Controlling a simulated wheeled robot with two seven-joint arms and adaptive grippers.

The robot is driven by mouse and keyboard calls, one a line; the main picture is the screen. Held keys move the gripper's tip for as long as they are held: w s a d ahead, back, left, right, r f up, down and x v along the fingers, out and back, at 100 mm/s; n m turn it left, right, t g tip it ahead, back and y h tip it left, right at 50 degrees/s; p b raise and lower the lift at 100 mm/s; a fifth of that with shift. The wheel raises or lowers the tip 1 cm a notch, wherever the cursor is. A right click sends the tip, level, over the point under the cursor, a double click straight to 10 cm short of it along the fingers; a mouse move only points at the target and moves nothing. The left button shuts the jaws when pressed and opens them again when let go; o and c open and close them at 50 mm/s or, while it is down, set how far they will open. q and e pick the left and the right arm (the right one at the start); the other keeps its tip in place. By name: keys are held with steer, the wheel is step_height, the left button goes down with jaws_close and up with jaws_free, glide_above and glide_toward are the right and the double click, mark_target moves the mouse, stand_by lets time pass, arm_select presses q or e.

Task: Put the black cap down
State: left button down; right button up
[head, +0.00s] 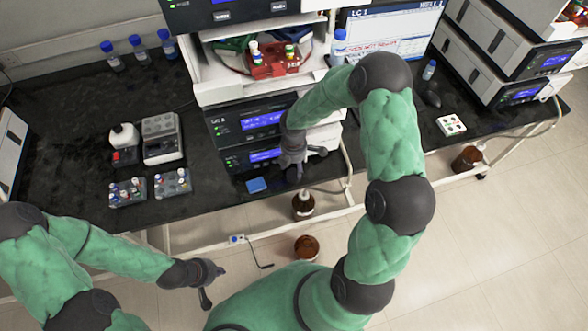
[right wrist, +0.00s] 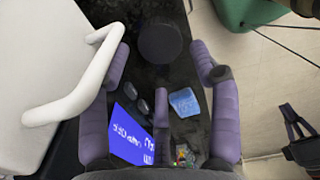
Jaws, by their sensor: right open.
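The black cap (right wrist: 160,43) is a dark round disc in the right wrist view. It appears to lie flat on the black bench, just beyond and between the fingertips of my right gripper (right wrist: 160,68). The right gripper's purple-grey fingers are spread and grip nothing. In the head view my right gripper (head: 298,168) is low over the bench's front edge, before the instrument stack; the cap cannot be made out there. My left gripper (head: 211,286) looks open and empty, over the floor in front of the bench.
A blue pad (head: 256,185) lies left of my right gripper. An instrument with a lit screen (head: 262,122) stands behind, and a white handle (right wrist: 82,78) is close beside the fingers. Vial racks (head: 128,191) stand further left. Brown bottles (head: 304,206) stand below the bench edge.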

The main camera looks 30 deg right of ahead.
mark_target(294, 174)
step_height(294, 174, up, 6)
steer(key=p, duration=0.1)
steer(key=s+a+f+m+y, duration=0.4)
steer(key=s+a+f+m, duration=1)
steer(key=s+a+m, duration=0.3)
steer(key=a+m, duration=0.1)
steer(key=m, duration=0.2)
steer(key=shift+f, duration=0.4)
steer(key=shift+d, duration=0.1)
